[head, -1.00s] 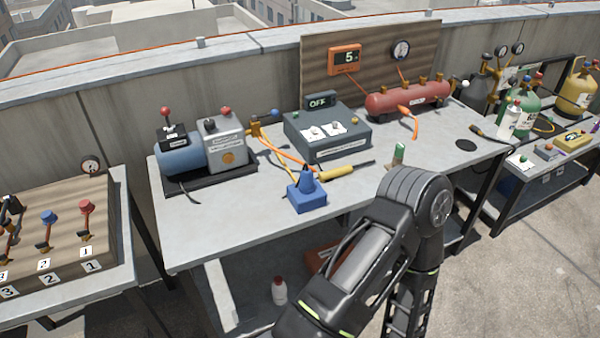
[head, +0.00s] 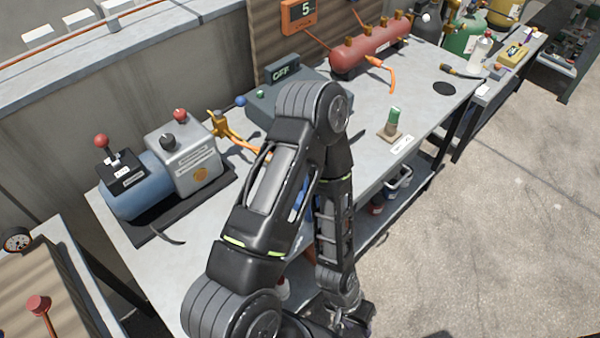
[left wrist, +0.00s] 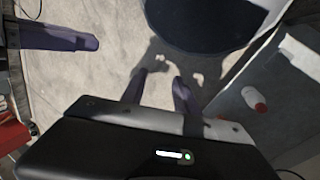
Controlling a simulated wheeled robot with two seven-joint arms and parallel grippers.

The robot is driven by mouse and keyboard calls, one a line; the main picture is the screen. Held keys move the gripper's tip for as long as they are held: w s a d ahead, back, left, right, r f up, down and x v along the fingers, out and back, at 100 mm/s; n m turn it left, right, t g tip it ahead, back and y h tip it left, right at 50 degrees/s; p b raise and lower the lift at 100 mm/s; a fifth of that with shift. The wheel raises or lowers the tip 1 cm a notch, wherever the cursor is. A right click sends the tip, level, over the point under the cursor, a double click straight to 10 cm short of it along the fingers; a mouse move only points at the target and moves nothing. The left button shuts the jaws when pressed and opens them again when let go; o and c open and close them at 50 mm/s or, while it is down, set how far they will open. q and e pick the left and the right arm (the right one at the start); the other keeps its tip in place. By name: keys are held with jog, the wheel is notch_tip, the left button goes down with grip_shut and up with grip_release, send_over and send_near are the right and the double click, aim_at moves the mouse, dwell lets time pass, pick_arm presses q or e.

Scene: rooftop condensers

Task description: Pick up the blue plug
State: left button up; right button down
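The blue plug is almost wholly hidden behind my left arm in the head view. Only a sliver of blue (head: 304,202) shows between the arm links, and I cannot tell whether it is the plug or its blue block. My left gripper (head: 347,318) is low at the bottom of the head view, in front of the bench's front edge and below its top. In the left wrist view its two fingers (left wrist: 160,88) are apart with nothing between them, above the floor. My right gripper cannot be made out.
The grey bench (head: 385,165) carries a blue pump (head: 140,190), a dark control box (head: 262,100) and a red tank (head: 370,48). A green-topped item (head: 393,120) stands near its front edge. A red-capped white bottle (left wrist: 254,98) shows in the left wrist view.

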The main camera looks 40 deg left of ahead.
pick_arm(q)
jog(key=shift+o, duration=0.4)
jog(key=shift+d, duration=0.1)
